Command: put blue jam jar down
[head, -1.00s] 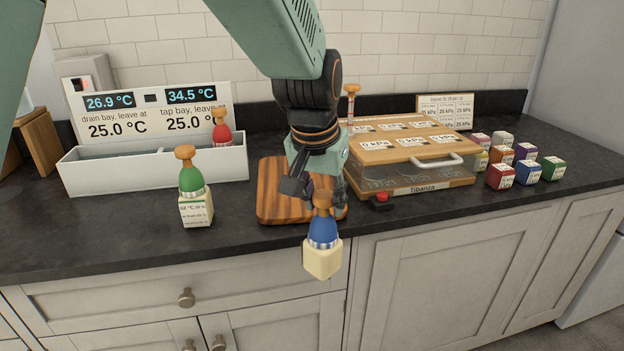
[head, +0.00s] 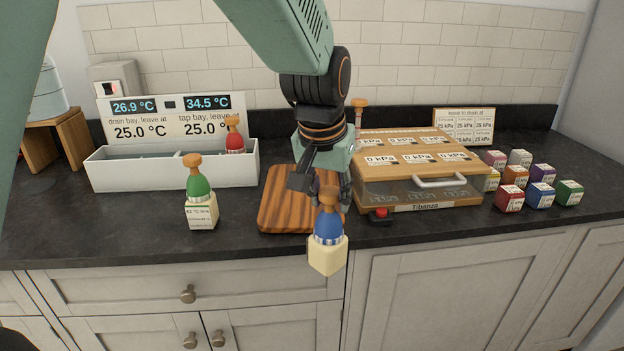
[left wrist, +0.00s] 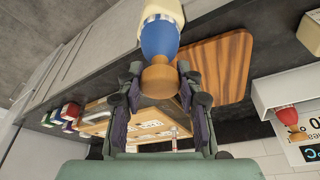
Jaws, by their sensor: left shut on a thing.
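The blue jam jar (head: 328,228) has a blue body, a wooden knob on top and a cream block-shaped base. My left gripper (head: 326,190) is shut on its wooden knob and holds it up in front of the counter's front edge, nearly upright. In the left wrist view, the blue jam jar (left wrist: 160,40) shows with its knob between the fingers of my left gripper (left wrist: 158,85). The wooden board (head: 284,200) lies on the counter just behind and left of the jar. My right gripper is not in view.
A green-bodied jar (head: 199,192) stands on the counter at left. A white two-bay trough (head: 120,175) holds a red jar (head: 235,138). A wooden-lidded glass case (head: 415,188) stands right of the board. Several coloured cubes (head: 510,199) sit farther right. Dark counter (head: 110,225) is bare at front left.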

